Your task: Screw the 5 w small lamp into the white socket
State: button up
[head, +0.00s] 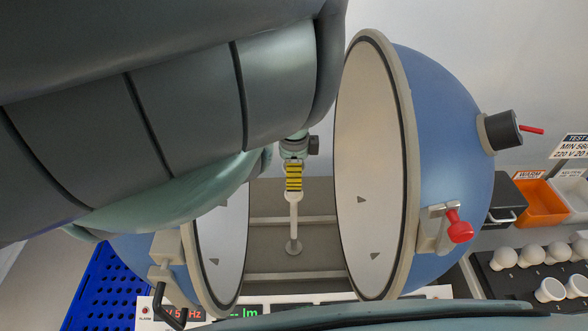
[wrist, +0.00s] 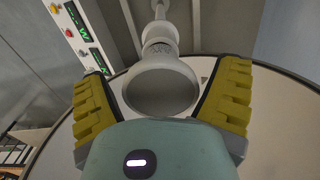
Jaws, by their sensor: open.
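A small white lamp (wrist: 160,92) with a round, greyish front stands between my fingers in the wrist view; its power marking cannot be read. Its neck is in line with the white socket (wrist: 158,34) on the post, and the two seem to meet, but the thread is hidden. My gripper (wrist: 164,76) is open, with a ridged yellow finger on either side of the lamp and gaps visible beside it. In the head view my gripper (head: 293,177) is above the post (head: 293,225), between the sphere halves, and its finger hides the lamp.
The open blue sphere's right half (head: 450,130) and left half (head: 220,245) stand close on both sides of my gripper. A lit display panel (head: 243,311) is in front. A blue perforated crate (head: 95,290) is at left. Several lamps, a black tray (head: 510,282) and an orange bin (head: 540,205) are at right.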

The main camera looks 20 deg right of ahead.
jog(key=n, duration=0.4)
jog(key=shift+n, duration=0.4)
jog(key=n, duration=0.4)
jog(key=n+b, duration=0.1)
jog(key=n, duration=0.5)
jog(key=shift+b, duration=0.3)
jog(key=shift+w+n, duration=0.1)
jog(key=shift+n, duration=0.7)
jog(key=shift+c, duration=0.4)
jog(key=c, duration=1.1)
